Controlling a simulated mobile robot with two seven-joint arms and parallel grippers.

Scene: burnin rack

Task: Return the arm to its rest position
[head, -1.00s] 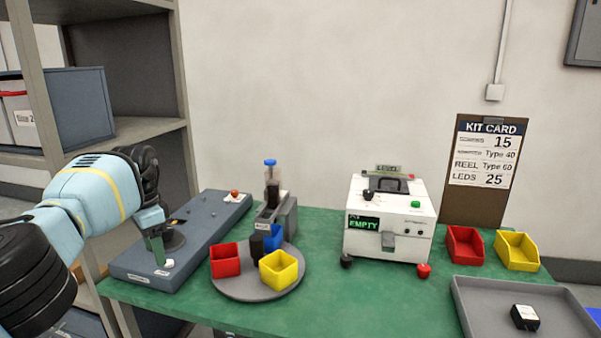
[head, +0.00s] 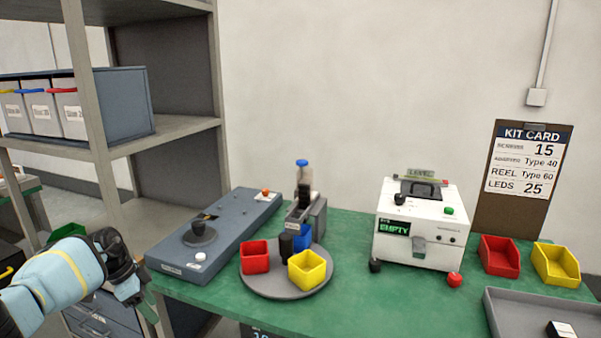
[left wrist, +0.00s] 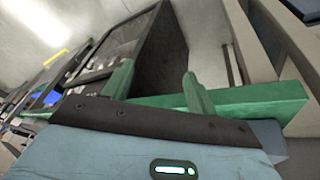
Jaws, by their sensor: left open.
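My left arm comes in at the lower left of the head view. Its gripper (head: 148,312) hangs beside the left end of the green table (head: 215,292), apart from the grey-blue panel box (head: 225,236). In the left wrist view its two green fingers (left wrist: 158,92) stand apart with nothing between them. My right gripper is not in view.
The shelf rack (head: 92,100) with labelled bins stands close behind my left arm. The table holds a round tray (head: 262,290) with red, blue and yellow cups, a white machine (head: 415,222) reading EMPTY, red and yellow bins and a grey tray (head: 505,315).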

